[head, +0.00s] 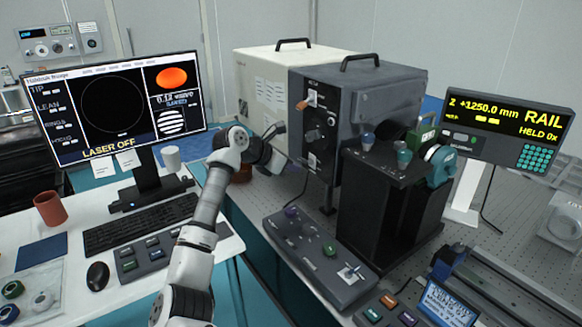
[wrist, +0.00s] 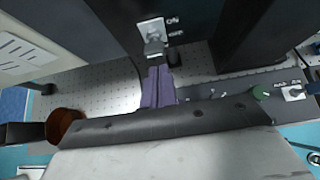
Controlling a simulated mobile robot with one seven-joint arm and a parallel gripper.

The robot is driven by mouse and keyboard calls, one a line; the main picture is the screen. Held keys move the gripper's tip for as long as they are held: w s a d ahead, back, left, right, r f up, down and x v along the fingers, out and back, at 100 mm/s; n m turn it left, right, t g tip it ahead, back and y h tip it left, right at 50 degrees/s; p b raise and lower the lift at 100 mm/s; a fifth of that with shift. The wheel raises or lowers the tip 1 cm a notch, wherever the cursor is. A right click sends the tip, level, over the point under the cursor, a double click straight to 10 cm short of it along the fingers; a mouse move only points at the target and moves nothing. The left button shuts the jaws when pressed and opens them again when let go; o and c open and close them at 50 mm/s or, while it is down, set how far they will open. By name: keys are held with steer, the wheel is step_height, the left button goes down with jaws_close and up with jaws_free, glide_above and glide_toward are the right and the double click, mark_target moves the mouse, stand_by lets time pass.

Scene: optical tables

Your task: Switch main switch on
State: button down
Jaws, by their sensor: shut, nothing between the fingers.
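A switch (wrist: 152,32) with a light plate and a grey lever is on the dark cabinet face in the wrist view. ON and OFF labels are beside it, and the lever lies toward the OFF side. My gripper (wrist: 157,74) is shut and empty, its fingertips just below the lever; I cannot tell whether they touch it. In the head view my gripper (head: 279,128) is at the left of the grey cabinet's front panel (head: 318,130). That panel carries an orange lever (head: 305,103) and a lower switch (head: 312,160). I cannot tell which one the wrist view shows.
The monitor (head: 118,110) reads LASER OFF. A control box (head: 320,255) with knobs and a toggle lies below the cabinet. A black stand (head: 385,205) is to its right, near the rail display (head: 505,128). A brown cup (wrist: 66,126) shows in the wrist view.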

steer(key=shift+r+p, duration=0.35)
steer(key=shift+r, duration=0.45)
steer(key=shift+r, duration=0.1)
